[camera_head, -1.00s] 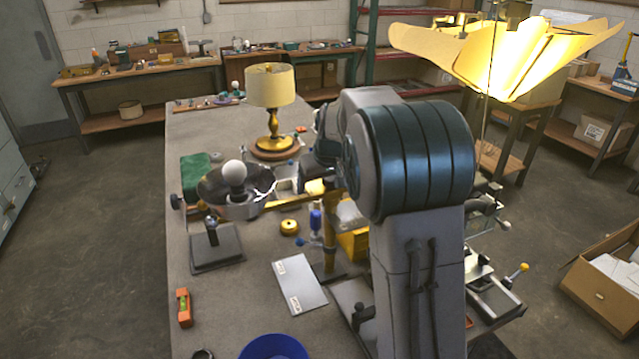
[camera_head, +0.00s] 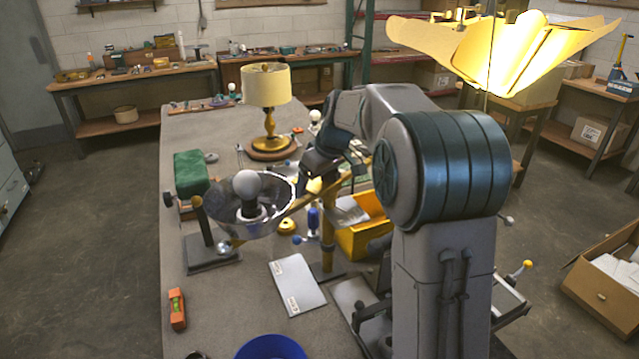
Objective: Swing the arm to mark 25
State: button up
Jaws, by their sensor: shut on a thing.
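The lamp's swing arm is a brass-coloured bar (camera_head: 298,206) running slantwise past an upright brass post (camera_head: 328,240). A shiny metal reflector bowl (camera_head: 222,216) with a white bulb (camera_head: 247,186) is at its left end, over the bench. My gripper (camera_head: 314,182) is at the bar, just right of the bowl, and is shut on it; the fingertips are small and partly hidden. I cannot make out a scale or mark 25 in this view.
A stand with a dark base (camera_head: 212,256) is close below the bowl. A blue-handled tool (camera_head: 313,222), yellow bin (camera_head: 362,238), white card (camera_head: 298,284) and orange level (camera_head: 177,308) are nearby. A table lamp (camera_head: 267,88) stands behind. The front left bench is mostly clear.

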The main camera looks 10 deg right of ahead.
jog(key=shift+r, duration=0.1)
dwell(0.3)
jog(key=o, duration=1.3)
jog(key=shift+o, duration=0.2)
jog(key=b+v, duration=0.1)
jog(key=v, duration=1.2)
jog(key=shift+s+d+r, duration=0.15)
jog(key=shift+r, duration=0.2)
jog(key=shift+s, duration=0.1)
jog(key=s+f+m+h, duration=0.1)
jog(key=s+f+m, duration=0.1)
jog(key=s+f, duration=0.4)
jog(key=s+f+m, duration=0.2)
jog(key=s+f, duration=0.4)
jog(key=s, duration=0.7)
jog(key=s+f+m+h, duration=0.1)
jog(key=s+f+m, duration=0.2)
jog(key=s, duration=0.7)
notch_tip(320, 180, down, 3)
jog(key=shift+s+a+r+h, duration=0.1)
jog(key=shift+s+a+h, duration=0.1)
jog(key=shift+a+h, duration=0.15)
